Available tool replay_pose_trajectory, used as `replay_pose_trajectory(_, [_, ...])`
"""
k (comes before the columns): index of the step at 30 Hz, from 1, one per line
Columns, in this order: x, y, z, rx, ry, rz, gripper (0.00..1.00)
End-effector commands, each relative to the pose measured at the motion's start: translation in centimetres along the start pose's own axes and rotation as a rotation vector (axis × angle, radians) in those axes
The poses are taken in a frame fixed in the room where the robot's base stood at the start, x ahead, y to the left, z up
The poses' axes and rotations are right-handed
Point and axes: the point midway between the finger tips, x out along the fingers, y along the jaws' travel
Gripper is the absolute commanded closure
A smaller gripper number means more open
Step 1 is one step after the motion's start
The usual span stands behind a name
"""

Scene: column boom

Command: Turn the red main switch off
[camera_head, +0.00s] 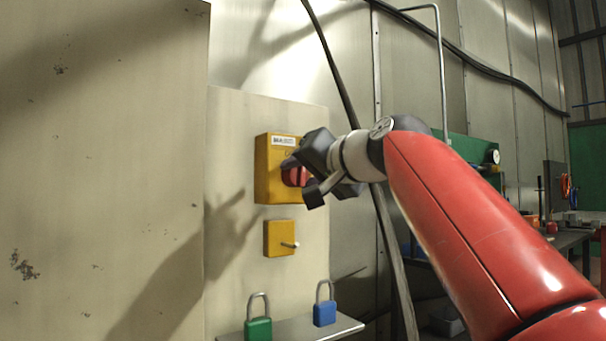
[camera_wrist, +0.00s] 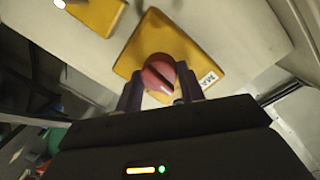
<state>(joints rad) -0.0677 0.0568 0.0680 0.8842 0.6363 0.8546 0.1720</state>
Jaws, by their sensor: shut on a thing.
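The red main switch (camera_head: 295,176) is a round knob on a yellow box with a white label, fixed to the pale panel. It also shows in the wrist view (camera_wrist: 158,76), with a dark slanting slot across its face. My gripper (camera_head: 300,178) is at the box, and its two dark fingers (camera_wrist: 160,88) are shut on the knob, one on each side. In the head view the gripper hides part of the knob and the right side of the box. The lettering around the knob is too small to read.
A smaller yellow box (camera_head: 279,239) with a pale peg sits below the switch box. A green padlock (camera_head: 258,329) and a blue padlock (camera_head: 324,313) stand on a narrow shelf (camera_head: 300,331) below. A dark cable (camera_head: 345,95) hangs right of the panel.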

Motion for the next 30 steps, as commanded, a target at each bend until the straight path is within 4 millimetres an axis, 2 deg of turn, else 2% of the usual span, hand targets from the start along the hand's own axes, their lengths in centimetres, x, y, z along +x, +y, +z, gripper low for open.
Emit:
replay_pose_trajectory(9, [0.08,0.14,0.16,-0.091,0.001,0.011,0.84])
replay_pose_trajectory(23, [0.08,0.14,0.15,-0.104,0.002,0.012,0.84])
replay_pose_trajectory(24, [0.08,0.14,0.15,-0.104,0.002,0.012,0.59])
replay_pose_trajectory(28, [0.06,0.11,0.11,-0.103,0.003,0.011,0.42])
replay_pose_trajectory(30, [0.05,0.08,0.09,-0.103,0.004,0.011,0.40])
